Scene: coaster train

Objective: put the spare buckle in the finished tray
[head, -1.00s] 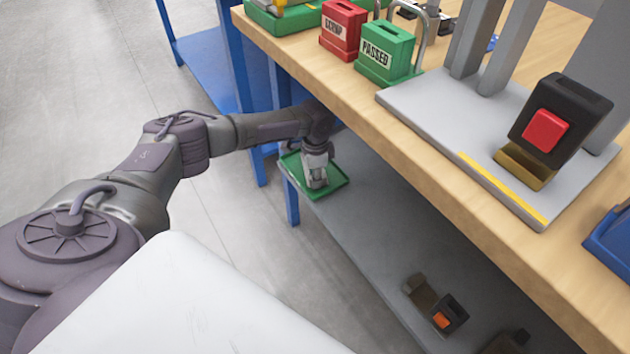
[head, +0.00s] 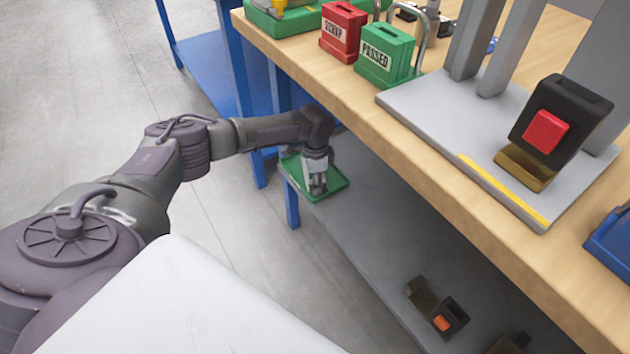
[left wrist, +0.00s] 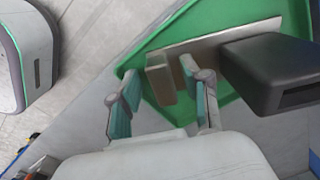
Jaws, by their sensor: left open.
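In the left wrist view, a buckle with a black housing (left wrist: 268,72) and a tan metal bracket (left wrist: 160,78) lies in the green tray (left wrist: 152,120). My left gripper (head: 317,190) is over the tray, pointing down. In the left wrist view its teal-padded fingers (left wrist: 158,95) are spread, with the bent end of the bracket between them. I see no firm grip on it. In the head view the gripper hides the buckle. My right gripper is out of view.
Another buckle with an orange button (head: 436,308) lies further along the grey shelf (head: 365,235). The wooden bench top (head: 350,105) overhangs the shelf. On it stand a red SCRAP box (head: 342,30), a green PASSED box (head: 385,55) and a fixture holding a red-button buckle (head: 548,128).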

